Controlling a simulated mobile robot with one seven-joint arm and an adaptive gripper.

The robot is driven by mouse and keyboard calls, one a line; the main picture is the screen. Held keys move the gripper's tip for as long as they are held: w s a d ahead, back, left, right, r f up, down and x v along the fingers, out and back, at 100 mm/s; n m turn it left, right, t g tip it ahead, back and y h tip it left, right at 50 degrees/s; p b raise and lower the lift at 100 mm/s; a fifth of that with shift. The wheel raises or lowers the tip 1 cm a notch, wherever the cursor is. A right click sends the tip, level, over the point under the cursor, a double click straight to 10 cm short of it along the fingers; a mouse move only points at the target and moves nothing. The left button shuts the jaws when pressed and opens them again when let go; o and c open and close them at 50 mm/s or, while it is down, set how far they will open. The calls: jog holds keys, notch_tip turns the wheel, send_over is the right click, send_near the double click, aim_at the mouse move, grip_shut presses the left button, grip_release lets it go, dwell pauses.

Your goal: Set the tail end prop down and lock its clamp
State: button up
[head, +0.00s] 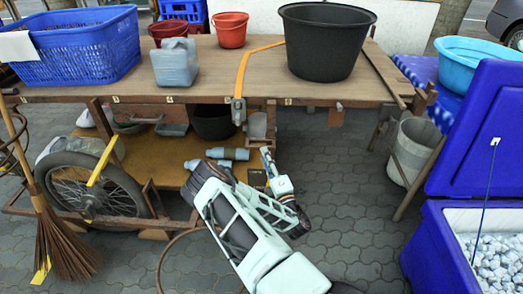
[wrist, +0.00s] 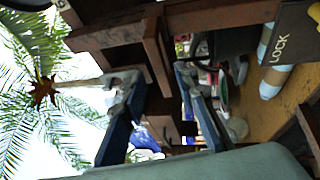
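My gripper (head: 267,158) is in front of the cart's lower shelf, under the table's front edge. In the wrist view its two fingers (wrist: 156,76) are apart, with no object clearly held between them. A dark brown wooden post (wrist: 157,55) shows beyond the fingers; I cannot tell whether it is the tail end prop. A dark plate marked LOCK (wrist: 281,32) is at the upper right of the wrist view, apart from the fingers. I cannot make out the clamp itself. An orange strap (head: 243,70) with a grey metal end hangs over the table's front edge.
The wooden cart table (head: 205,93) carries a blue basket (head: 82,52), a black tub (head: 325,42) and a jerrycan (head: 175,63). Pale blue bottles (head: 230,154) lie on the lower shelf. A spoked wheel (head: 85,188) and broom (head: 60,230) stand left; a blue cooler (head: 440,255) stands right.

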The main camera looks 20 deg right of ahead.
jog(key=shift+w+r+b, duration=0.2)
jog(key=shift+w+r, duration=0.05)
jog(key=shift+w, duration=1.05)
jog(key=shift+w+r+b, duration=0.2)
jog(key=shift+w, duration=1.1)
grip_shut()
jog(key=shift+f, duration=0.1)
